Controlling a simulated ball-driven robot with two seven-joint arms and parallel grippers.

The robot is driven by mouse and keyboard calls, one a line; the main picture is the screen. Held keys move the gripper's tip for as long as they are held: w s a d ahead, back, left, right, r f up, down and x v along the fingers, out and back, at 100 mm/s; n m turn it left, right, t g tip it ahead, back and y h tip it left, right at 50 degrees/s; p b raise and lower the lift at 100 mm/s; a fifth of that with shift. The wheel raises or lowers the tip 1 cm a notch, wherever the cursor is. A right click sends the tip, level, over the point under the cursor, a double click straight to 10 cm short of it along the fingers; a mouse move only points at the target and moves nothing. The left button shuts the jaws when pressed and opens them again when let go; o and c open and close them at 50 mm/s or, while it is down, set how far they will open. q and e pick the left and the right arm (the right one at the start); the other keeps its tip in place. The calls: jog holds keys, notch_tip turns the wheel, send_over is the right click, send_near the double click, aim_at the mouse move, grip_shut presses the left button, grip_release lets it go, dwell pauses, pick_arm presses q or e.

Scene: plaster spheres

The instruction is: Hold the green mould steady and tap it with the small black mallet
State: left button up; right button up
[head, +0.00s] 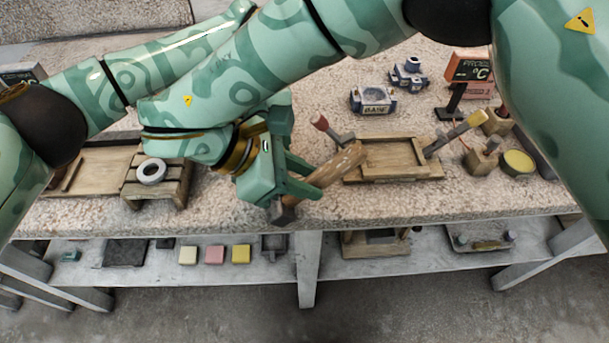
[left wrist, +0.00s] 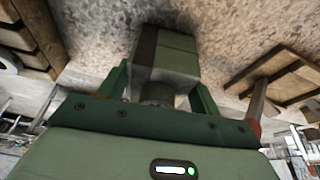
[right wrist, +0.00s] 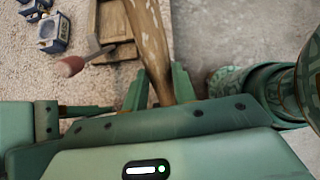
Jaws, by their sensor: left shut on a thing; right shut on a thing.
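The green mould (left wrist: 175,55) is a blocky box with a dark strip along its left side in the left wrist view. My left gripper (left wrist: 162,92) is shut on it, a finger on each side. In the head view my right arm hides most of this. My right gripper (head: 305,180) is shut on the blotchy wooden handle of the mallet (head: 338,168), near the front edge of the table. The handle slants up to the right; a small dark head shows at its lower end. The handle also fills the jaws in the right wrist view (right wrist: 150,45).
A wooden tray (head: 395,179) lies right of the mallet, with a red-handled tool (head: 320,123) at its left corner and a yellow-handled tool (head: 468,126) at its right. A slatted stand (head: 180,185) with a white ring (head: 151,171) is at left. Blue-white pieces (head: 373,99) stand behind.

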pick_arm(q)
jog(key=shift+d, duration=0.15)
pick_arm(e)
jog(key=w, duration=0.6)
pick_arm(q)
jog(key=shift+s, duration=0.1)
jog(key=shift+d+r, duration=0.1)
jog(key=shift+d, duration=0.05)
pick_arm(e)
jog(key=s, duration=0.2)
jog(key=s+d, duration=0.1)
jog(key=s, duration=0.1)
jog(key=shift+s+d+r, duration=0.1)
jog(key=shift+s+r, duration=0.1)
jog(key=shift+s, duration=0.15)
pick_arm(q)
jog(key=shift+a, duration=0.3)
pick_arm(e)
jog(key=shift+s+a, duration=0.15)
jog(key=shift+a, duration=0.05)
pick_arm(q)
jog(key=o, duration=1.2)
